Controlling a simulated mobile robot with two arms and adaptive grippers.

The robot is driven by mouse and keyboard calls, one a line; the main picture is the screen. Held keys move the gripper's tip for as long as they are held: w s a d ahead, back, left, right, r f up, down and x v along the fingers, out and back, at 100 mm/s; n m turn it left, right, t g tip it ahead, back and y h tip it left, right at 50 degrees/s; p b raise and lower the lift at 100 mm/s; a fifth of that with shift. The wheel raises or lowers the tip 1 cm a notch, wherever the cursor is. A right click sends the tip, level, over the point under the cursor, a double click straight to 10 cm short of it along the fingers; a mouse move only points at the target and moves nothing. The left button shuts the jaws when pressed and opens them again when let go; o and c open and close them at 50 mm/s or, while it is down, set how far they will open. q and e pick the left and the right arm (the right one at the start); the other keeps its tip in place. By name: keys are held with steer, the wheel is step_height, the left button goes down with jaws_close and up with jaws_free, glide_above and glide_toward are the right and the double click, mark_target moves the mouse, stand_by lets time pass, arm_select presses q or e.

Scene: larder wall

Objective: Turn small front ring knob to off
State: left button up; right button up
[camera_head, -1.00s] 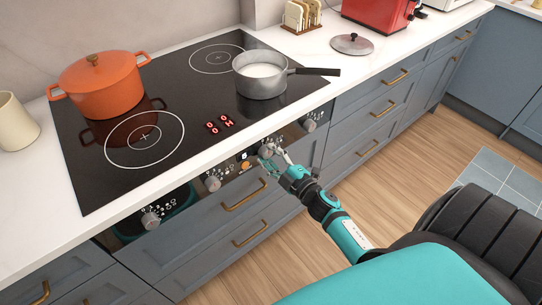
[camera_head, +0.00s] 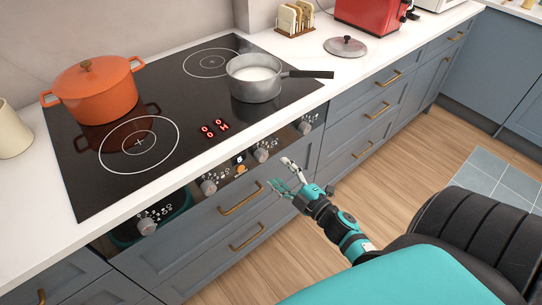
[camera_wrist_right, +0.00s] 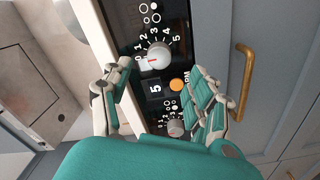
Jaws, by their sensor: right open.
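The panel below the hob carries a row of several round grey knobs. The third knob from the left (camera_head: 261,155) is nearest my right gripper (camera_head: 279,174), which is open and empty, a little in front of and below it, apart from the panel. In the right wrist view this knob (camera_wrist_right: 158,55) lies beyond the open fingers (camera_wrist_right: 155,100); its red mark points left, close to the 0. The second knob (camera_head: 209,187) shows low between the fingers in the wrist view (camera_wrist_right: 175,128). The hob (camera_head: 85,180) shows red characters, seemingly zeros and an H. My left gripper is out of view.
An orange pot (camera_head: 95,95) stands at the hob's back left, and a grey saucepan (camera_head: 254,88) at its right with its handle over the counter. A loose lid (camera_head: 345,46) lies further right. Drawer handles (camera_head: 241,199) stick out below the panel.

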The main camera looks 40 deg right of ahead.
steer(key=s, duration=0.5)
steer(key=shift+d, duration=0.2)
steer(key=s+a+f+m+g+h, duration=0.1)
steer(key=s+a+f+m+g, duration=0.15)
steer(key=f, duration=0.75)
steer(key=s+a+f+m+g, duration=0.1)
steer(key=s+f+m+g, duration=0.2)
steer(key=f, duration=0.7)
steer(key=s+a+f+m+g+h, duration=0.1)
steer(key=s+f+m+g, duration=0.15)
steer(key=f, duration=0.65)
steer(key=s+a+f+m+g, duration=0.1)
steer(key=s+a+f+g, duration=0.1)
steer(key=s+f, duration=0.3)
steer(key=s+a+f+g, duration=0.1)
steer(key=s+f+g, duration=0.3)
steer(key=s, duration=0.7)
steer(key=s+a+f+m+g, duration=0.1)
steer(key=s+a+f+g, duration=0.1)
steer(key=s+f, duration=0.4)
steer(key=shift+s+a+f+m+g+y, duration=0.3)
steer(key=shift+s+f+g+y, duration=0.15)
steer(key=shift+s, duration=0.65)
